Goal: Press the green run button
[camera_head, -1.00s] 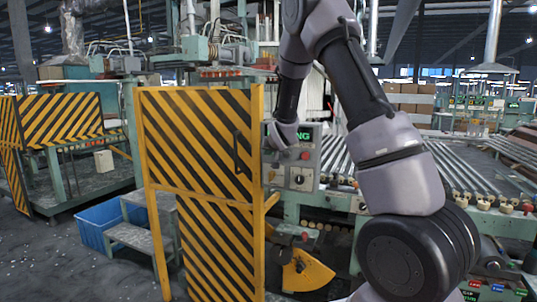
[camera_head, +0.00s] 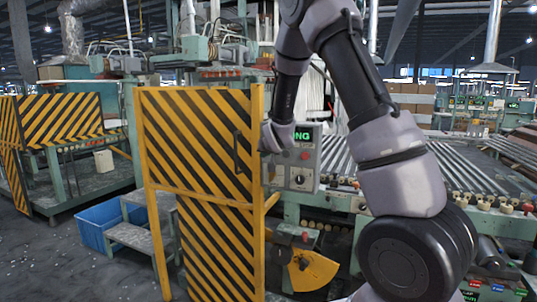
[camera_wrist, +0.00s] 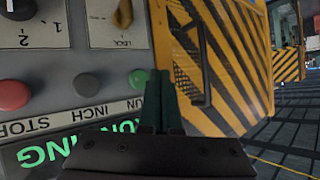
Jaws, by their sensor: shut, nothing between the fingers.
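The control panel (camera_head: 304,172) is a grey box right of the striped gate. In the wrist view it shows upside down. The green run button (camera_wrist: 137,79) is partly beside and behind my finger edge. I cannot tell whether they touch. A dark inch button (camera_wrist: 87,85) and a red stop button (camera_wrist: 13,95) sit in the same row. The lit green display (camera_wrist: 60,150) reads part of "RUNNING", the rest covered by my gripper. My gripper (camera_wrist: 161,76) is shut and empty, its tips close to the run button. In the head view the fingers and green button are hidden.
A yellow-black striped gate (camera_head: 205,180) stands immediately left of the panel. Knobs, including a yellowish one (camera_wrist: 123,14), lie past the buttons. A roller conveyor (camera_head: 440,170) runs to the right. A blue bin (camera_head: 100,225) and a step stool (camera_head: 145,238) are at left.

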